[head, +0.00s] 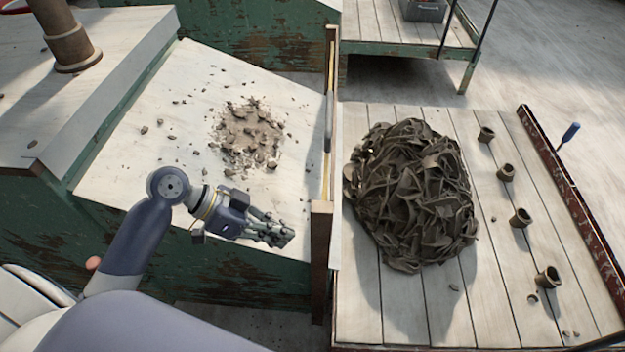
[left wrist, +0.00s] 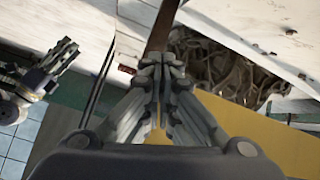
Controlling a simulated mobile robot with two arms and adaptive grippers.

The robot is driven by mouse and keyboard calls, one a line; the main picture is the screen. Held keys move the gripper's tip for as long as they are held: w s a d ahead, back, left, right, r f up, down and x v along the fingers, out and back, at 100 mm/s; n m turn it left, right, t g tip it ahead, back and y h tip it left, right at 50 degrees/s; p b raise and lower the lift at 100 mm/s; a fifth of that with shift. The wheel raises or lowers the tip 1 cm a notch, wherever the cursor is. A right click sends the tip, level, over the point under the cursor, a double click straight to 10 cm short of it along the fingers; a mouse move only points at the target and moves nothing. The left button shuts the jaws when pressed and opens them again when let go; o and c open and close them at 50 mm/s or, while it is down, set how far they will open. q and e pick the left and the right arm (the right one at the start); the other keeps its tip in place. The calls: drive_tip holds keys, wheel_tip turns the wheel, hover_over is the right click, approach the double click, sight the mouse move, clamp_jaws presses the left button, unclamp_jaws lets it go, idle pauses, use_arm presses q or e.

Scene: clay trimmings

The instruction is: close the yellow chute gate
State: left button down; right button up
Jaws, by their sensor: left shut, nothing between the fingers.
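The yellow chute gate (head: 331,120) shows in the head view as a thin, nearly edge-on yellow strip between two wooden posts at the chute's lower end. I cannot tell how far it is open. In the left wrist view, a yellow panel (left wrist: 275,135) fills the lower right, partly hidden by my gripper. My left gripper (head: 288,237) is shut and empty, left of the near post. Its closed fingers also show in the left wrist view (left wrist: 160,62). Another gripper, likely my right (left wrist: 68,50), shows at that view's left; its jaw state is unclear.
The pale chute (head: 185,120) holds scattered clay crumbs (head: 248,135). The near wooden post (head: 321,225) stands close to my left gripper. Right of the gate, a heap of clay trimmings (head: 415,195) covers part of a plank table (head: 400,315). Several small clay cups (head: 521,218) stand along its right side.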

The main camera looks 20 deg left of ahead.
use_arm(q)
drive_tip(key=w+a+r+m+t+h, duration=0.1)
drive_tip(key=w+a+r+m+h, duration=0.15)
drive_tip(key=r, duration=0.55)
drive_tip(key=w+a+r+m+h, duration=0.2)
drive_tip(key=r+h, duration=0.1)
drive_tip(key=r, duration=0.6)
drive_tip(key=w+d+f+b, duration=0.1)
drive_tip(key=w+d+f, duration=0.1)
drive_tip(key=d+f, duration=0.4)
drive_tip(key=shift+x, duration=1.65)
drive_tip(key=shift+s+r, duration=0.1)
drive_tip(key=shift+r, duration=0.1)
